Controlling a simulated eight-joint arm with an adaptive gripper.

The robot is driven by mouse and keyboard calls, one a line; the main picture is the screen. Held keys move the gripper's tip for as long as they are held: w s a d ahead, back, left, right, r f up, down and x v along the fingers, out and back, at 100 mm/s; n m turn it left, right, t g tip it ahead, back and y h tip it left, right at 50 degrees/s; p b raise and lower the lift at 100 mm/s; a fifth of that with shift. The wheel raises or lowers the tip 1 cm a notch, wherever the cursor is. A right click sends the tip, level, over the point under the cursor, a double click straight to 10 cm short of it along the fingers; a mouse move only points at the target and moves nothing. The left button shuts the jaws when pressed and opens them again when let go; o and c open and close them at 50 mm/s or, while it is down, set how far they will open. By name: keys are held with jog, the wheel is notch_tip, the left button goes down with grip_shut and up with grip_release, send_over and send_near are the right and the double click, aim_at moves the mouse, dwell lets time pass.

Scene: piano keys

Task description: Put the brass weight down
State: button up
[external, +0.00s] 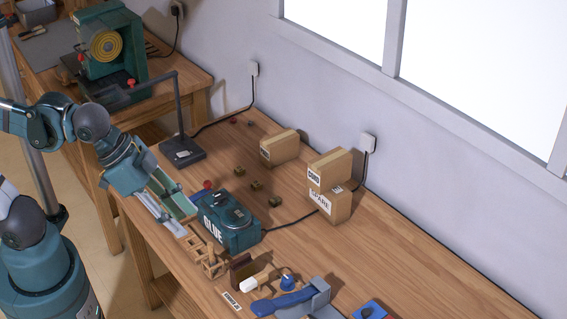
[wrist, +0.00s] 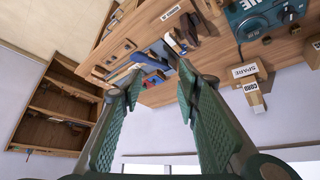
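My gripper (wrist: 158,70) shows in the wrist view with its two green ribbed fingers wide apart. Nothing shows held between them; only the bench and its tools appear beyond the gap. In the external view my gripper (external: 184,222) is at the front edge of the bench, left of the teal glue box (external: 232,222). Several small brownish blocks lie on the bench behind that box, among them a brassy one (external: 239,171), a middle one (external: 256,185) and a darker one (external: 275,201). I cannot tell which, if any, is the brass weight.
A black lamp stand (external: 183,152) and cardboard boxes, including a lone one (external: 279,148) and a stacked pair (external: 330,187), stand toward the wall. A wooden rack (external: 207,257) and a blue tool (external: 291,301) lie near the front.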

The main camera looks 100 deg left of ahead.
jog(key=shift+m+t, duration=0.4)
jog(key=shift+m, duration=0.1)
jog(key=shift+s+d+f, duration=0.2)
jog(key=shift+s+d, duration=0.6)
jog(key=shift+s, duration=0.05)
jog(key=shift+s+d+f, duration=0.2)
jog(key=shift+s+d, duration=0.55)
jog(key=shift+s, duration=0.05)
